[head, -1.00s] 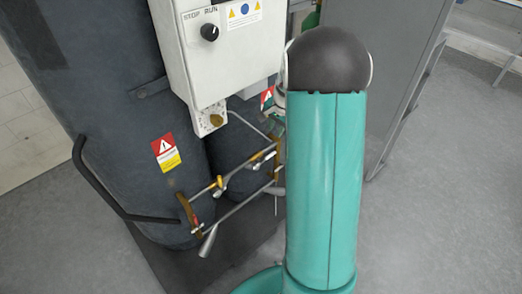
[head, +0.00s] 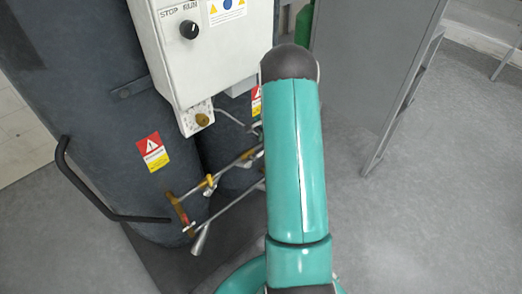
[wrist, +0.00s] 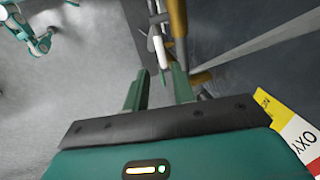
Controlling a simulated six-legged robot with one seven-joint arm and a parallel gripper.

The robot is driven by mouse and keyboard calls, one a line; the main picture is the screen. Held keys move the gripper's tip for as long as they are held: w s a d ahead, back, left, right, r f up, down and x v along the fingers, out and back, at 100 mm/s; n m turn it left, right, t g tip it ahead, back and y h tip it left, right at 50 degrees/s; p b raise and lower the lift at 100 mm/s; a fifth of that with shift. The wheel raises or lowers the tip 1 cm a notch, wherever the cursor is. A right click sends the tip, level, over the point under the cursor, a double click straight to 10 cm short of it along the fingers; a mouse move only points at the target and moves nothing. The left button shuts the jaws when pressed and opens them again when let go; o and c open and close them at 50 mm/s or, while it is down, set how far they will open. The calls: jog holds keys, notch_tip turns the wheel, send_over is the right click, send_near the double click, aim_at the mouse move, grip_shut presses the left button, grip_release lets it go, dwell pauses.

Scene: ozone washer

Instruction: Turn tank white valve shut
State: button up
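The tank white valve shows in the head view as a pale lever handle (head: 200,240) hanging tilted from the lower end of the brass pipework (head: 182,213) beside the dark tank (head: 100,130). In the wrist view a white handle (wrist: 160,48) hangs beside a brass pipe (wrist: 178,18), and its end lies just ahead of my fingertips. My gripper (wrist: 160,80) is open, with two green fingers apart and nothing clearly held between them. I cannot tell whether a finger touches the handle. In the head view my gripper is not visible.
A white control box (head: 198,50) with a black knob stands above the pipework. A bent black bar (head: 85,185) runs along the tank. A grey panel (head: 370,70) stands at the back right. The grey floor (head: 430,200) at the right is clear.

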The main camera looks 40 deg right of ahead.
aim_at(261, 152)
jog(key=f, duration=0.2)
jog(key=w+f, duration=0.1)
jog(key=f, duration=0.5)
jog(key=shift+w+f, duration=0.2)
jog(key=shift+w, duration=0.15)
jog(key=shift+c, duration=0.3)
grip_shut()
